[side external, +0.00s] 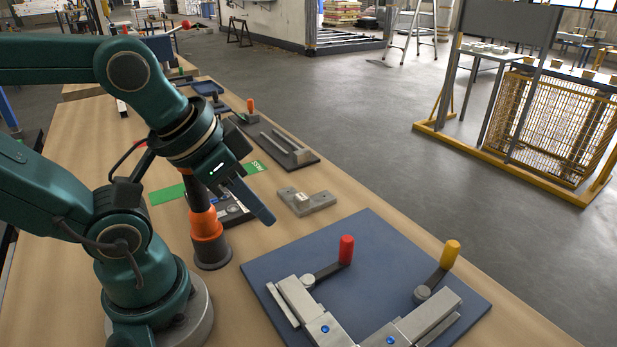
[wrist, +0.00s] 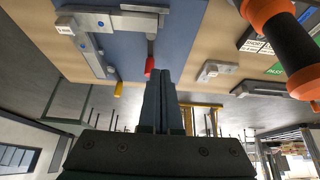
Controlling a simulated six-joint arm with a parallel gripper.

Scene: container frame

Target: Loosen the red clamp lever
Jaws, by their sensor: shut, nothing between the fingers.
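The red clamp lever (side external: 346,250) stands on the blue plate (side external: 300,251), its dark arm joined to a pivot on a grey clamp bar (side external: 296,298). A yellow-handled lever (side external: 451,254) stands to its right on a second clamp bar. My gripper (side external: 266,216) is shut and empty, above the table and to the left of the red lever, apart from it. In the wrist view the closed fingers (wrist: 163,82) point toward the plate. The red handle (wrist: 149,66) shows just beyond their tips, slightly to the left, and the yellow handle (wrist: 118,88) is farther left.
An orange and black upright tool (side external: 207,236) stands on the table close beside my gripper. A small grey metal block (side external: 304,201) lies behind the plate. A green PASS strip (side external: 254,167) and a dark fixture with an orange handle (side external: 251,106) lie farther back.

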